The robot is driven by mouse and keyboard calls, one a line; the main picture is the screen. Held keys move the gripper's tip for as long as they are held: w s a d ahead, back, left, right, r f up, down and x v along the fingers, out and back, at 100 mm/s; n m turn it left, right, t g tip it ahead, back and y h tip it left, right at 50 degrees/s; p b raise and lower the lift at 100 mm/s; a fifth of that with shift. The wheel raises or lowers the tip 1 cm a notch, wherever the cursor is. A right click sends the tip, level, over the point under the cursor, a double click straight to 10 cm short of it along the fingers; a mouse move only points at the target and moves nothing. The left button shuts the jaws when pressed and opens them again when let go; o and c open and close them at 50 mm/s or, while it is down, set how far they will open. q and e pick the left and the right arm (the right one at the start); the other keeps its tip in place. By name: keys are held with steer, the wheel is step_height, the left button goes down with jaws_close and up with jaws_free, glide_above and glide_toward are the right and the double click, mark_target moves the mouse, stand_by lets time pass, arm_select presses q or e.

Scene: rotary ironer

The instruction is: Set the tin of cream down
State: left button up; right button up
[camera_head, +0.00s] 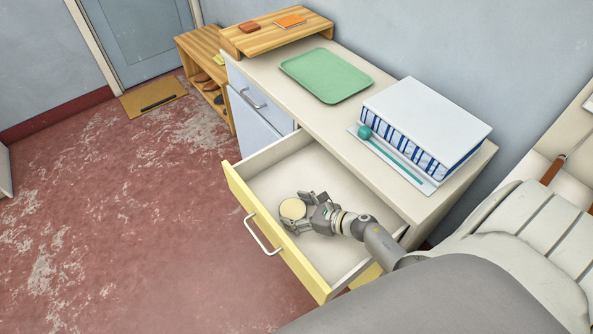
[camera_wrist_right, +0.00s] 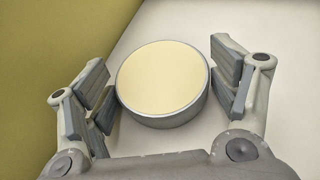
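The tin of cream (camera_head: 293,208) is a round, low grey tin with a cream-coloured top. It is inside the pulled-out yellow-fronted drawer (camera_head: 270,243), near the front panel, and looks to lie flat on the drawer floor. My right gripper (camera_head: 305,207) reaches into the drawer from the right. In the right wrist view, the tin (camera_wrist_right: 163,80) sits between the two spread fingers of the gripper (camera_wrist_right: 163,92). The left finger is very close to the tin; I cannot tell if it touches. My left gripper is not in view.
A wooden stand (camera_head: 275,32) is at the far end. The drawer walls surround my gripper; its floor behind is bare.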

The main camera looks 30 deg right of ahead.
steer(key=shift+o, duration=0.6)
steer(key=shift+r, duration=0.2)
steer(key=shift+s+d, duration=0.15)
steer(key=shift+s, duration=0.1)
steer(key=v, duration=1.1)
steer(key=shift+s+d+r+b, duration=0.1)
steer(key=shift+s+r+b, duration=0.05)
steer(key=shift+b, duration=0.25)
